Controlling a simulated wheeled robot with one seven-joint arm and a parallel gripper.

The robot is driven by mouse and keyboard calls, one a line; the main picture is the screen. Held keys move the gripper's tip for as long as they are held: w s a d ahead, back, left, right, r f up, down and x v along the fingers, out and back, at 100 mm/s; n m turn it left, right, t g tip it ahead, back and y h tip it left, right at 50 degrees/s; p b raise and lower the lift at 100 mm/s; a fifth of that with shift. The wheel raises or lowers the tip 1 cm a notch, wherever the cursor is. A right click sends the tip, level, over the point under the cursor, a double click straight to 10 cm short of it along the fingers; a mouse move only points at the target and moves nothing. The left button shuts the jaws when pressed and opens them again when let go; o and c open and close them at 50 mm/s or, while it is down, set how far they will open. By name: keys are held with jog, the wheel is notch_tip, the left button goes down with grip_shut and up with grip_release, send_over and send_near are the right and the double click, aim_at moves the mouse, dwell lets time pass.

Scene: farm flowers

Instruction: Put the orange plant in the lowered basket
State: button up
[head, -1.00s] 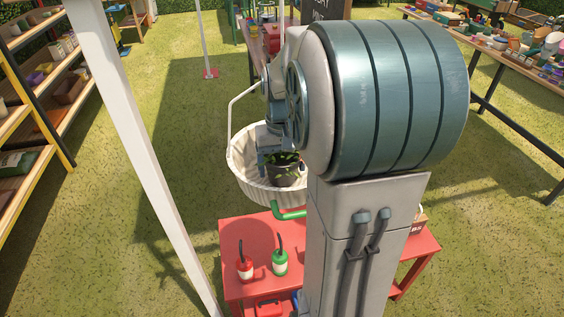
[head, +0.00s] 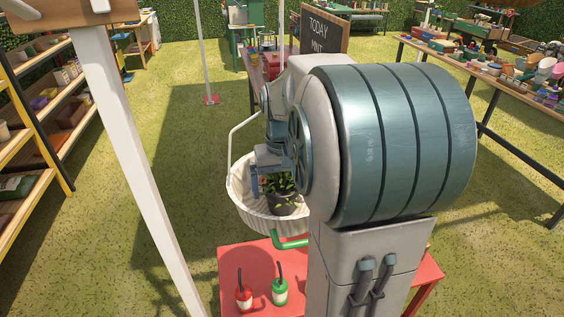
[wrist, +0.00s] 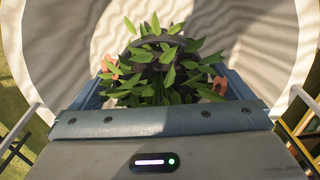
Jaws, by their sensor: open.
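The plant (head: 286,204) is in a dark pot with green leaves and small orange blooms. It stands inside the white ribbed basket (head: 240,207), which has a tall handle on its left. In the wrist view the leafy plant (wrist: 160,75) fills the space in front of my gripper, with the pale basket wall (wrist: 285,35) around it. My gripper (head: 262,178) is open above and beside the foliage. In the wrist view its blue fingers (wrist: 165,90) lie either side of the leaves. The pot is mostly hidden there by the leaves.
A white post (head: 135,150) rises at left. Shelves (head: 60,100) stand far left, and a crowded table (head: 500,75) far right.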

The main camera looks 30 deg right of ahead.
notch_tip(320, 180, up, 10)
jog(key=shift+f, duration=0.1)
